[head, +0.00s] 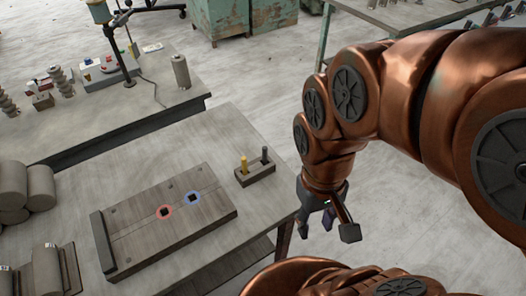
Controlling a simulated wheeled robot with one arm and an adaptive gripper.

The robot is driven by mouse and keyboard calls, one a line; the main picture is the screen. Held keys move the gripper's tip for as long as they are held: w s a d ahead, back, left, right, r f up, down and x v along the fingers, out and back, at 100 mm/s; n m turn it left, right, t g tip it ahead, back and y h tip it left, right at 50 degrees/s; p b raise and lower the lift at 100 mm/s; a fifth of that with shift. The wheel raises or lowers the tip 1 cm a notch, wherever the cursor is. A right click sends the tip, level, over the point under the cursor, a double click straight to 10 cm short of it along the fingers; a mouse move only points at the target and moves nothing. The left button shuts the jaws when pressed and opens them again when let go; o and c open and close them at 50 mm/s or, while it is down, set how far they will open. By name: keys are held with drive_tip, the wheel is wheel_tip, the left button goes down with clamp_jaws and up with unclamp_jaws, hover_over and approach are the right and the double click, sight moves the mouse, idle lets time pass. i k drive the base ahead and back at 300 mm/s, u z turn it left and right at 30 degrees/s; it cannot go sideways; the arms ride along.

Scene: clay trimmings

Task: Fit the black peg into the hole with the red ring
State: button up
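The black peg (264,155) stands upright in a small grey block (257,177) near the table's right edge. A yellow peg (243,165) stands beside it in the same block. A wooden board (140,241) lies left of the block, with a red ring (165,212) around one hole and a blue ring (193,198) around another. My gripper (328,224) hangs right of the block, past the table's right edge. Its fingers look spread apart with nothing between them, and it is apart from both pegs.
A second bench (150,98) behind holds a grey cylinder (181,72) and other items. Green cabinets (222,18) stand at the back. Bare tabletop surrounds the board and block.

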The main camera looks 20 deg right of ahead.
sight(134, 233)
drive_tip(key=k, duration=1.25)
drive_tip(key=u, duration=0.95)
drive_tip(key=i, duration=1.25)
drive_tip(key=z, duration=0.15)
